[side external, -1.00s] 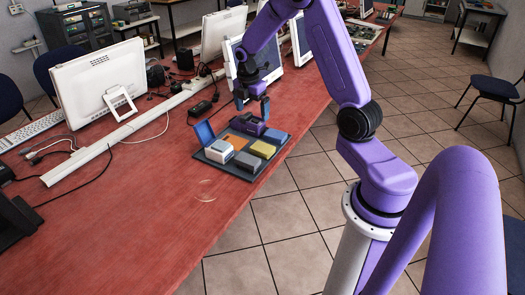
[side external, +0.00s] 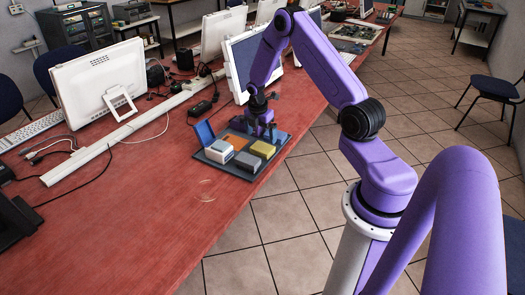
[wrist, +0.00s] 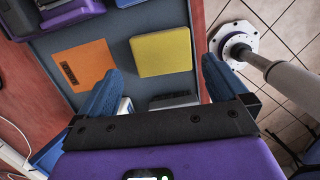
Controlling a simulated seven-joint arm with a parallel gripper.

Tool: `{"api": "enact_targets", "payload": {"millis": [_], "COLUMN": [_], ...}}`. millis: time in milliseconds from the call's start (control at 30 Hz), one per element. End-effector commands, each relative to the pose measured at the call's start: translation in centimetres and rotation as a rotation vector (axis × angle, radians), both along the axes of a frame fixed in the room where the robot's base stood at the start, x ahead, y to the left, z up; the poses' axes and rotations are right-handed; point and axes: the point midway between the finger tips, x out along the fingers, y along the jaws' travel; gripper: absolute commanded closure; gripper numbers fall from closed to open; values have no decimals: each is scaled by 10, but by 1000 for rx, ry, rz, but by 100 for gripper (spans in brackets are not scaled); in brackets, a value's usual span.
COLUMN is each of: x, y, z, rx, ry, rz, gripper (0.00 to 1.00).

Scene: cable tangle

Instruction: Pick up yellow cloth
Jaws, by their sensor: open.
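The yellow cloth (side external: 263,150) is a flat-topped yellow square at the right side of a dark tray (side external: 230,171). In the wrist view, the yellow cloth (wrist: 160,53) shows ahead of and between my two blue fingers. My gripper (side external: 265,130) is over the back right part of the tray, behind the yellow cloth in the side view. In the wrist view, my gripper (wrist: 162,68) is open with nothing held. I cannot tell the exact height of the fingertips above the cloth.
An orange square (wrist: 84,66) lies beside the cloth. A grey block (side external: 248,162) and a white-topped block (side external: 219,151) sit near the tray's front. A blue panel (side external: 204,132) stands at its left. The red table (side external: 130,215) is clear in front.

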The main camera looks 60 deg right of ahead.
Motion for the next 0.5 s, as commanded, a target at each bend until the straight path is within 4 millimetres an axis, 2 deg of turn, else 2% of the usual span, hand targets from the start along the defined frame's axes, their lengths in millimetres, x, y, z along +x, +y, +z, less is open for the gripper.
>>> {"api": "enact_targets", "payload": {"millis": [167, 500], "x": [0, -3], "y": [-1, -3], "z": [-8, -50], "rx": [0, 0], "ry": [0, 0], "rz": [-1, 0], "gripper": [0, 0]}}
